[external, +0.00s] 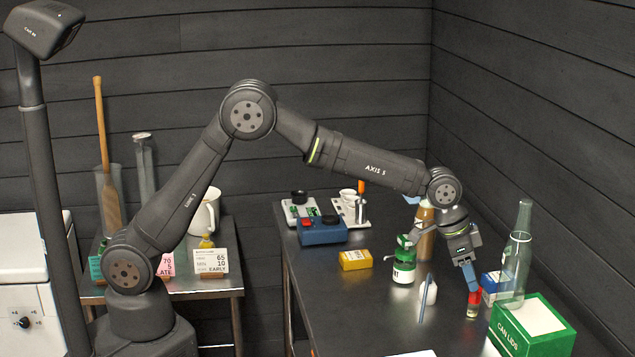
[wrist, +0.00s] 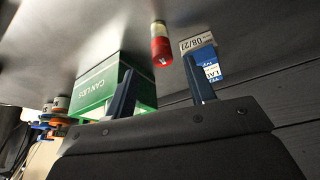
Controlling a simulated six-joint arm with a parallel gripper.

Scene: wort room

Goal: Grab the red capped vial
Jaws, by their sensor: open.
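In the wrist view my gripper (wrist: 157,66) is open, and the cap shows in the gap between the two fingertips. The external view does not show clearly whether the fingers touch the cap.
A green can lids box (external: 535,318) stands right of the vial, with a clear bottle (external: 516,255) behind it. A blue-and-white box (external: 490,281) is close behind the vial. The bench's front left is mostly clear.

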